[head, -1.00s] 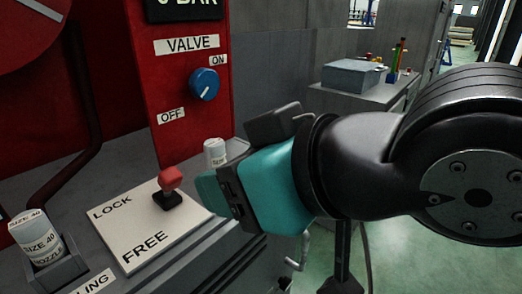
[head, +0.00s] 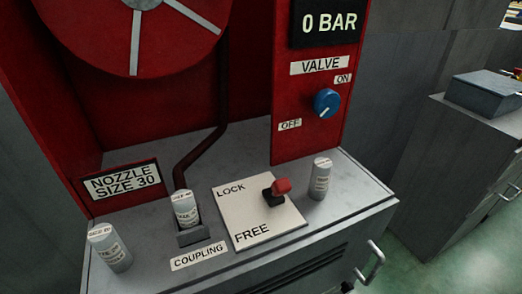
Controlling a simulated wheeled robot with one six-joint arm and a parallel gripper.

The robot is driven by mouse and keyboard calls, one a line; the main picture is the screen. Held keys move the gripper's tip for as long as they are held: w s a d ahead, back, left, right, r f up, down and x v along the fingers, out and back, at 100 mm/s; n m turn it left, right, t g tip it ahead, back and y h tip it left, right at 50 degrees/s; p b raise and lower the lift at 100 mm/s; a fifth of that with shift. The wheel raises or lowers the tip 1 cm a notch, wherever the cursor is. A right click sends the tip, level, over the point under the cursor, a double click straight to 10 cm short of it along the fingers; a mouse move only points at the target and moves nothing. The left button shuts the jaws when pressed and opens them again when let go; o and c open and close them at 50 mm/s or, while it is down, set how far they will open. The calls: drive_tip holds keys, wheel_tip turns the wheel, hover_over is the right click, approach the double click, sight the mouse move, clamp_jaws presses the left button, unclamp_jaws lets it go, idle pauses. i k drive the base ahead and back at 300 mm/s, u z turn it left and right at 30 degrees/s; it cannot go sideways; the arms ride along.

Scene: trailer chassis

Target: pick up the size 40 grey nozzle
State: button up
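Three short pale grey cylindrical nozzles with printed labels are on the grey cabinet top. One nozzle (head: 184,208) sits in the dark holder (head: 193,236) behind the COUPLING label; its print is small now, but the earlier frame reads SIZE 40 NOZZLE on it. Another nozzle (head: 110,248) stands at the front left corner, leaning slightly in the picture, its print too small to read surely. A third nozzle (head: 320,179) stands upright at the right, beside the lock plate. My gripper is out of view.
A white LOCK/FREE plate (head: 236,212) carries a red-knobbed lever (head: 280,186), nearer LOCK. A sign (head: 124,181) reads NOZZLE SIZE 30. The blue valve knob (head: 327,102) is below a 0 BAR display (head: 329,23). A red reel (head: 135,30) and dark pipe (head: 203,150) stand behind.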

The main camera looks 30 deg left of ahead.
sight(183, 201)
drive_tip(key=u, duration=1.75)
drive_tip(key=k, duration=0.5)
drive_tip(key=u, duration=1.55)
drive_tip(key=i, duration=0.75)
drive_tip(key=z, duration=1)
